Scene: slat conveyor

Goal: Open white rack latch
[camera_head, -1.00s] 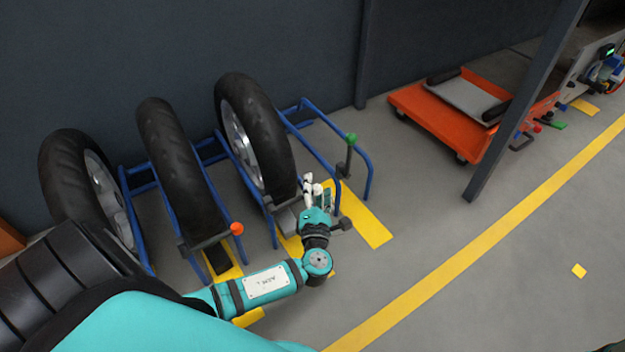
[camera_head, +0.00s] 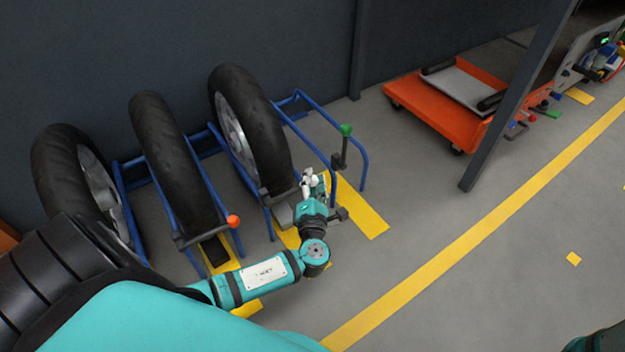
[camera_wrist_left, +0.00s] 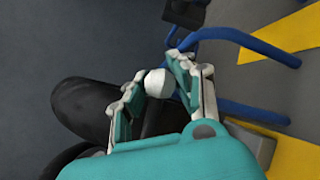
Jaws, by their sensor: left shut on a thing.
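The white knob (camera_wrist_left: 156,83) of the rack latch sits between the two fingers of my left gripper (camera_wrist_left: 153,92) in the left wrist view. My left gripper (camera_head: 312,184) is shut on it at the front of the blue rack (camera_head: 268,218), beside the right-hand upright tyre (camera_head: 268,140). In the head view the white fingers and the knob blend together, and the latch's lever is mostly hidden. My right gripper is not in view.
A green-knobbed latch (camera_head: 346,130) stands upright to the right. An orange-knobbed latch (camera_head: 233,222) lies low on the left bay. More tyres (camera_head: 170,150) stand in the rack. An orange cart (camera_head: 435,112) and a dark post (camera_head: 515,105) are at right. The floor in front is clear.

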